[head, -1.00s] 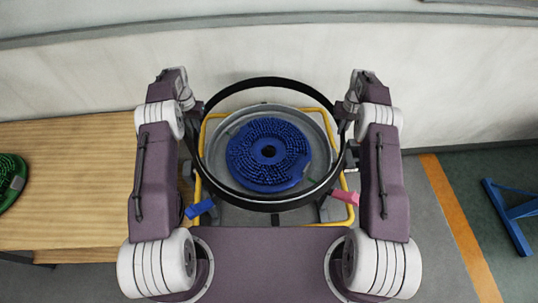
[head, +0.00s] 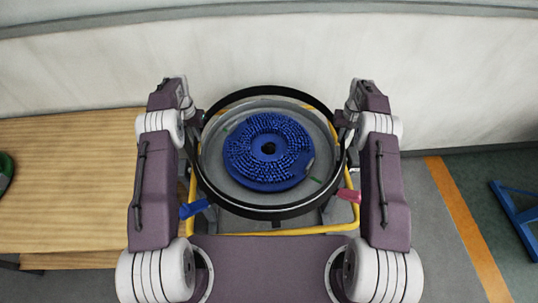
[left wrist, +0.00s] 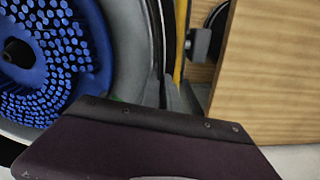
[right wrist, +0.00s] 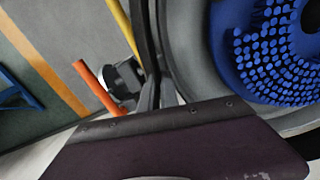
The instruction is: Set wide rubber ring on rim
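The wide black rubber ring (head: 262,90) shows in the head view as a large level hoop around the outline of the round grey tank (head: 222,182). It looks at or just above the tank's rim; I cannot tell if it touches all round. My left gripper (head: 198,122) is shut on the ring's left side and my right gripper (head: 343,122) on its right side. In the left wrist view the ring (left wrist: 156,40) runs between the fingers, and the right wrist view shows it (right wrist: 150,40) likewise. A blue bristled disc (head: 255,172) lies inside the tank.
A yellow tube frame (head: 300,232) surrounds the tank. A blue handle (head: 194,208) and a pink handle (head: 349,195) stick out at its front. A wooden table (head: 70,190) stands at left, a pale wall (head: 270,50) behind.

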